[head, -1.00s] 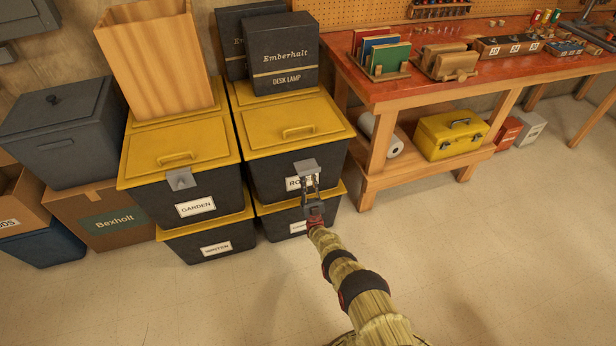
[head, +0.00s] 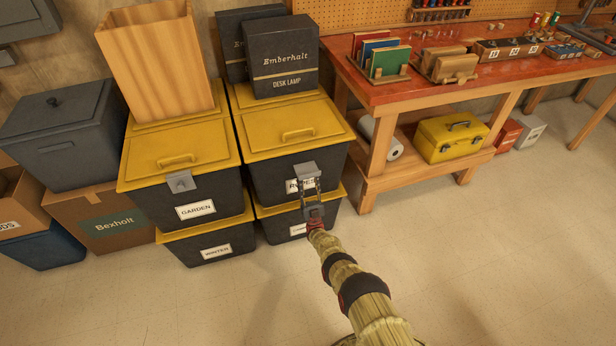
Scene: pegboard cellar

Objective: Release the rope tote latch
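The rope tote (head: 270,175) is a dark bin with a yellow lid (head: 290,125), on top of another tote. Its grey latch (head: 306,170) is at the front edge of the lid, above a white label partly hidden by my gripper. My gripper (head: 310,182) is in front of the tote, with its two fingers pointing up at the lower edge of the latch. The fingers are apart, with a gap between them. Whether the tips touch the latch cannot be told.
The garden tote (head: 150,190) with its own grey latch (head: 179,181) stands to the left. A dark Emberhalt box (head: 284,58) sits on the rope tote's lid at the back. A workbench (head: 400,95) stands at right. The floor in front is clear.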

